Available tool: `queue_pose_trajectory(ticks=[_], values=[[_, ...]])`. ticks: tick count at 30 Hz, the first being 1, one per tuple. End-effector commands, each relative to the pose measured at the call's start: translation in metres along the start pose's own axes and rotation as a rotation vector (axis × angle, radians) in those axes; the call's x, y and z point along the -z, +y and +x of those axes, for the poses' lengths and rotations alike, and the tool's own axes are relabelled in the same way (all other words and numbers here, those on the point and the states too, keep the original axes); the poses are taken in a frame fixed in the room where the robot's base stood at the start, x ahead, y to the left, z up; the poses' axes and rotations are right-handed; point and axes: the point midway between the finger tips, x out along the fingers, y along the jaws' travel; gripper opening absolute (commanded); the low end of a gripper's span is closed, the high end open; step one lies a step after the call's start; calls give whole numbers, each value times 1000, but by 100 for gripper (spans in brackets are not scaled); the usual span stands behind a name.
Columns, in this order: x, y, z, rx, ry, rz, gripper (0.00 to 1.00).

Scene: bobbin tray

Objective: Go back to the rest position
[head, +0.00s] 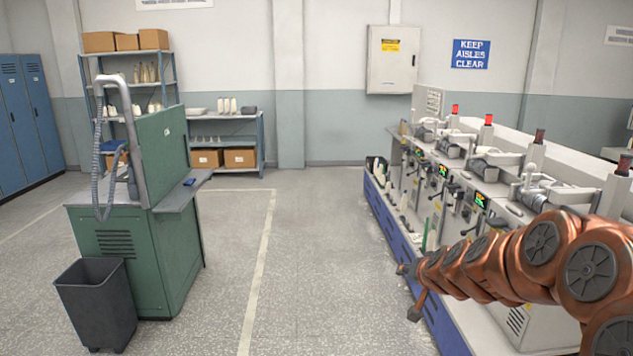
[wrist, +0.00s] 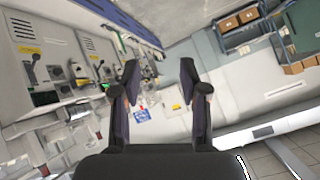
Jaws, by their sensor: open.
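My gripper (wrist: 160,78) is open in the wrist view, with its two dark fingers apart and nothing between them. In the head view my copper-coloured arm reaches in from the right, and its end (head: 410,290) is in front of the blue lower edge of the machine row. The wrist view is turned on its side, with the machine fronts at the left and the floor and wall beyond the fingers. No bobbin is in my gripper.
The long machine row (head: 385,205) runs along the right. A green cabinet (head: 150,255) with a hose and a dark bin (head: 97,300) stand at the left. Shelves (head: 215,145) with boxes are at the back. The floor aisle (head: 315,260) between is clear.

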Motion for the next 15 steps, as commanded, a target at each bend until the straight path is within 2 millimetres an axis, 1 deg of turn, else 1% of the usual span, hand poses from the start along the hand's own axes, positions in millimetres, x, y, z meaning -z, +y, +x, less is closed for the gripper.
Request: queue_pose_trajectory(ticks=[1,3,5,6,7,11,12,14,15], values=[[-14,-15,-15,24,-46,-30,44],[-37,-30,-34,50,-120,-65,44],[-57,-40,-51,65,-182,-97,44],[-72,-45,-62,72,-227,-117,44],[-81,-48,-72,75,-256,-134,44],[-128,-52,-114,74,-399,-198,44],[-141,-52,-127,68,-439,-216,44],[-161,-48,-147,55,-502,-242,44],[-174,-45,-162,44,-544,-259,44]])
